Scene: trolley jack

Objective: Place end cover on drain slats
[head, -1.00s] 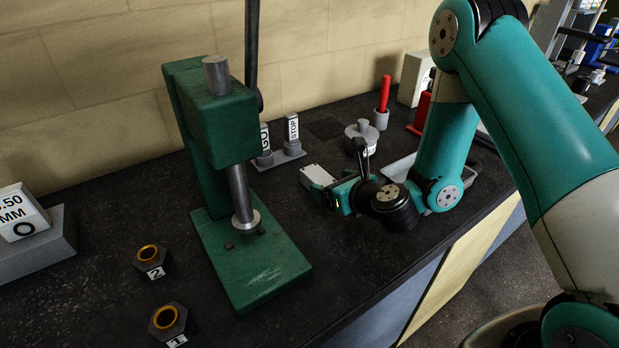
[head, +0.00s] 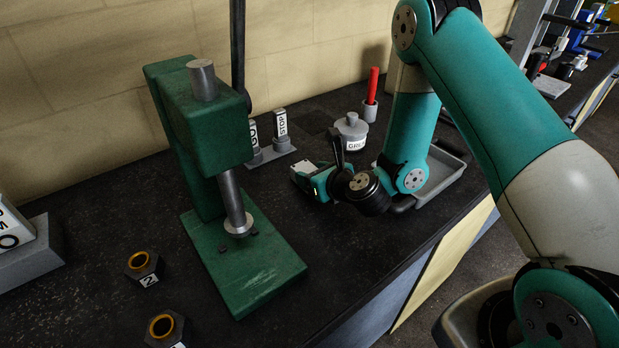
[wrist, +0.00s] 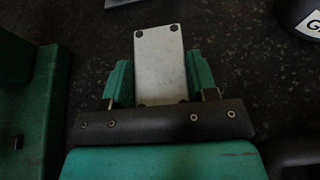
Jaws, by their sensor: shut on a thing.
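The end cover appears to be a flat pale grey plate (wrist: 162,60) with dark bolt heads at its corners. My gripper (wrist: 160,82) is shut on it, with a green finger along each long side. In the head view the plate (head: 302,167) shows partly at the tip of my gripper (head: 316,180), low over the dark bench, right of the green press. Its gap to the bench is unclear. I cannot clearly make out drain slats; a grey tray (head: 447,172) stands right of my gripper, partly behind my arm.
The green press (head: 245,262) stands left of my gripper. Bare bench lies in front of my gripper.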

